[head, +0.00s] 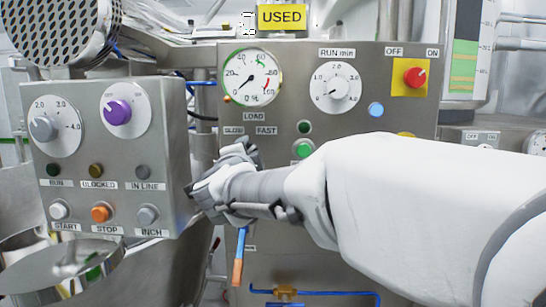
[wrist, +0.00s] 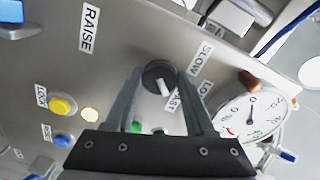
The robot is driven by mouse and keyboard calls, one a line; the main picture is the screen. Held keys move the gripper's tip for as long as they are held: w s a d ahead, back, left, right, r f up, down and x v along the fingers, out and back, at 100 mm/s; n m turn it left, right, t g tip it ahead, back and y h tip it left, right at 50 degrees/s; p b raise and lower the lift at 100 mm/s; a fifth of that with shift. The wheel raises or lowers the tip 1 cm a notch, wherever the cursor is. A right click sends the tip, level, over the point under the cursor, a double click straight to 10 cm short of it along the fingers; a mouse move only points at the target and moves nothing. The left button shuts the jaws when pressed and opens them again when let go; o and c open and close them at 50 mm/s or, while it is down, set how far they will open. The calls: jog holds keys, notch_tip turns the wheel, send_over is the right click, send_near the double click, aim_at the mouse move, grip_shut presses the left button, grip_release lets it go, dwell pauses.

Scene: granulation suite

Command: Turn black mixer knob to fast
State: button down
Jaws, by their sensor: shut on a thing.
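The black mixer knob (wrist: 158,73) is in the upper middle of the wrist view. A white mark on it points down and slightly right, toward the partly covered FAST label (wrist: 174,101). The SLOW label (wrist: 205,56) lies to the knob's right. My gripper (wrist: 161,80) is shut on the knob, one finger at each side. In the head view my gripper (head: 238,160) is against the panel just below the SLOW and FAST labels (head: 266,131), and it hides the knob there.
The load gauge (head: 251,77) is above the labels. Green button (head: 303,149) and run-time dial (head: 335,87) are to the right, with the red switch (head: 415,77) beyond. The left control box (head: 109,150) stands close to my gripper. An orange-tipped lever (head: 238,262) hangs below.

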dwell(0.4)
jog(key=shift+c, duration=1.3)
grip_release()
jog(key=s+p, duration=0.2)
jog(key=s, duration=1)
